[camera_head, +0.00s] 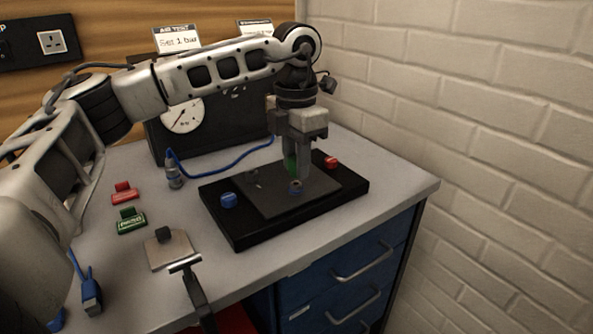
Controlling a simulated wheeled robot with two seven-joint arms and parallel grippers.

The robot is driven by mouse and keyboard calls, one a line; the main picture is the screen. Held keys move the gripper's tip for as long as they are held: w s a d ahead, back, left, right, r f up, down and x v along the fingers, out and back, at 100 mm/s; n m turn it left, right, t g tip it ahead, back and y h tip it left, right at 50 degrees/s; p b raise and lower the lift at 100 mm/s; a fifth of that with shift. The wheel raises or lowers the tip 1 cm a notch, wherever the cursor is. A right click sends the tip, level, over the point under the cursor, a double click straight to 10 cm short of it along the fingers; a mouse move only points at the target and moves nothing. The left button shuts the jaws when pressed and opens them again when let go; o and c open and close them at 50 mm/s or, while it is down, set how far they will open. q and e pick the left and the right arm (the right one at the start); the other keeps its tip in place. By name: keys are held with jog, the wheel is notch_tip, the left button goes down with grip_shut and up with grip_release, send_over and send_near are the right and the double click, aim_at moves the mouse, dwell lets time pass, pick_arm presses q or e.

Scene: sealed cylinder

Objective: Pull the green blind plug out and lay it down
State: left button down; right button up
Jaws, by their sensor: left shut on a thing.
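My left gripper (300,168) points down over the dark plate on the black base (245,236) at the right of the bench. It is shut on the green blind plug (290,163), of which only a narrow green strip shows beside the fingers. The fingers hide the rest, so I cannot tell whether the plug is seated or clear of its port. A blue round part (296,187) sits just below the fingertips. My right gripper is not in view.
On the base are a blue knob (228,201) and a red part (331,162). A gauge box (228,125) stands behind, with a blue hose (225,159). Red (124,193) and green (131,221) pieces and a metal plate (170,250) lie left. A brick wall bounds the right.

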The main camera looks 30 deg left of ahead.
pick_arm(q)
jog(key=shift+r+p, duration=1.55)
jog(key=shift+r, duration=0.55)
